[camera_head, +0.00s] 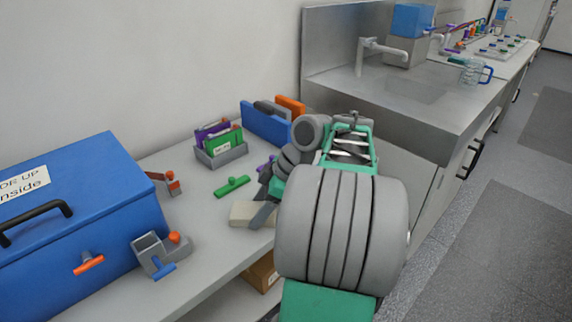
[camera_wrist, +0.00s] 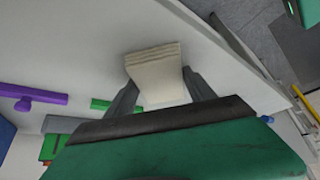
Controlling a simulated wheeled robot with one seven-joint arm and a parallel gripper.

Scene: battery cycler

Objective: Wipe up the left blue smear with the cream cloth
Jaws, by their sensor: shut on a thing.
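The cream cloth (camera_head: 245,214) is at the front edge of the grey bench, left of my arm. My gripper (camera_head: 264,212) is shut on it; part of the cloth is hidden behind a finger. In the wrist view the cloth (camera_wrist: 155,75) is a folded, layered block between the two fingers of my gripper (camera_wrist: 160,86). It is over the pale bench top; I cannot tell whether it touches the surface. No blue smear shows in either view; my arm hides part of the bench.
A green handled piece (camera_head: 232,187) lies just behind the cloth. A large blue box (camera_head: 90,215) and a grey holder (camera_head: 160,255) occupy the left. A sink counter (camera_head: 450,105) rises at right.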

